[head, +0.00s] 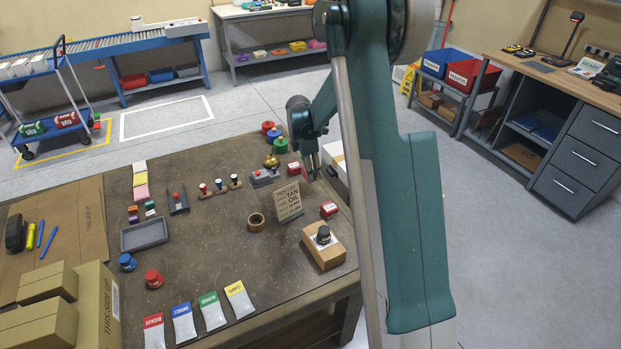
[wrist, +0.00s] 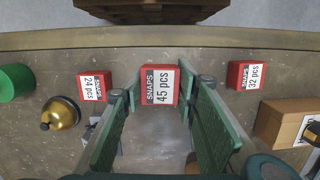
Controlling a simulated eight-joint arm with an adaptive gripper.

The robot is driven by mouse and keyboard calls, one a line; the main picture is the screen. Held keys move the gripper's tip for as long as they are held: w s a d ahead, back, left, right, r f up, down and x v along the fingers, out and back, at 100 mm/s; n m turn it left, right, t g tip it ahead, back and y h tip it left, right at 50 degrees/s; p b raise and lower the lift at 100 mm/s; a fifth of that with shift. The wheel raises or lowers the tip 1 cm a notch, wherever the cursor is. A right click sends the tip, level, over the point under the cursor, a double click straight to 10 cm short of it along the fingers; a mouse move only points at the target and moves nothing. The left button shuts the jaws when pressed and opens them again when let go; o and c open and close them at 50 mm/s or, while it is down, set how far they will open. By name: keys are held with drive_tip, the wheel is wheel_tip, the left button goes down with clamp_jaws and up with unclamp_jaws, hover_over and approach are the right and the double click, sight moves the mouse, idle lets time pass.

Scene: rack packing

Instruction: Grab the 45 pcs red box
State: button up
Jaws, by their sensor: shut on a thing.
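The red 45 pcs box (wrist: 160,85), with a white "SNAPS 45 pcs" label, is in the middle of the wrist view. My gripper (wrist: 158,92) has its two green fingers on either side of the box, shut on it. I cannot tell whether the box is clear of the table. In the head view my gripper (head: 311,170) is at the table's far right edge, and I cannot make out the held box there. A red 24 pcs box (wrist: 94,87) is to its left in the wrist view, and a red 32 pcs box (wrist: 246,75) is to its right.
A brass bell-like object (wrist: 61,114) and a green round thing (wrist: 15,82) lie left of the 24 pcs box.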

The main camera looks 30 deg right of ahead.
drive_tip(key=shift+r, duration=2.2)
